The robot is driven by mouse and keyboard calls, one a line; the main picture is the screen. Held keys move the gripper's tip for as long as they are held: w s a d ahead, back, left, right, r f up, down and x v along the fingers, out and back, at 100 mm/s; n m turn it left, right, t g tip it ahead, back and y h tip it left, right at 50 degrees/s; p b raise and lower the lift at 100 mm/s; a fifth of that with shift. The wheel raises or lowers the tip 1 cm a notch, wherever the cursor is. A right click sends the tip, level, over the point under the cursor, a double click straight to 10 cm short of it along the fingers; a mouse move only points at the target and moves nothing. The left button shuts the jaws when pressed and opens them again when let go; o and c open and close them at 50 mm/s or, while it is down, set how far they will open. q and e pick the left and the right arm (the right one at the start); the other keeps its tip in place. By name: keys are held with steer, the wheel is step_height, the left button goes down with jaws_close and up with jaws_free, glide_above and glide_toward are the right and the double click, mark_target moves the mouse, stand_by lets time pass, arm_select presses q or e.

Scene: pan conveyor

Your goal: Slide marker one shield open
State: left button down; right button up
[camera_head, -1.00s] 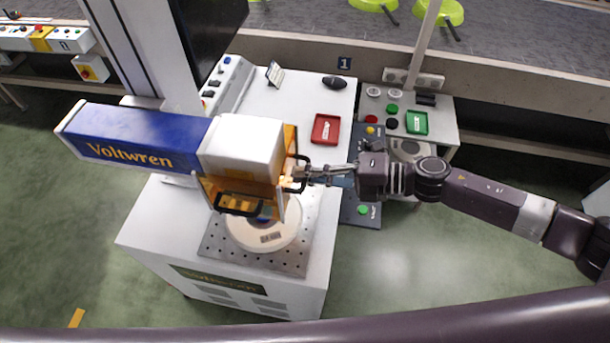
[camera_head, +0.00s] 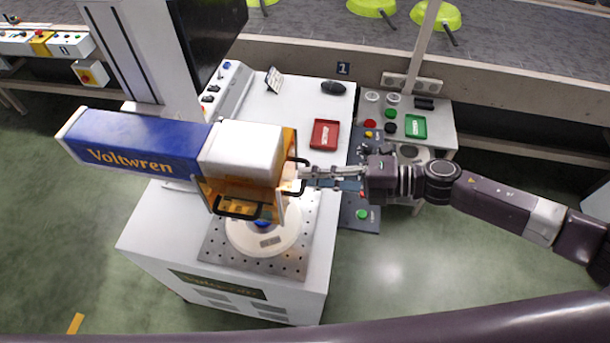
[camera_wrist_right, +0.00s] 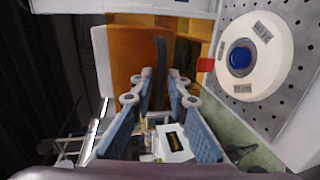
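The marker's orange shield (camera_head: 281,201) hangs below the white head of the blue Voltwren marker (camera_head: 140,138), above a round cream fixture (camera_head: 275,238). Black handles sit on its front and right sides. My right gripper (camera_head: 303,173) comes in from the right, its tips at the right-side handle (camera_head: 290,162). In the right wrist view the shield (camera_wrist_right: 130,62) lies ahead, and the black handle (camera_wrist_right: 160,65) shows between the two fingertips. The fingers stand apart with a gap beside the handle; I see no clear grip. My left gripper is not in view.
A red tray (camera_head: 325,134) and a dark oval object (camera_head: 333,87) lie on the white table. A perforated plate (camera_head: 290,264) lies under the fixture. A conveyor runs along the back.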

steer(key=v, duration=1)
steer(key=shift+s+d, duration=0.1)
steer(key=shift+d, duration=0.05)
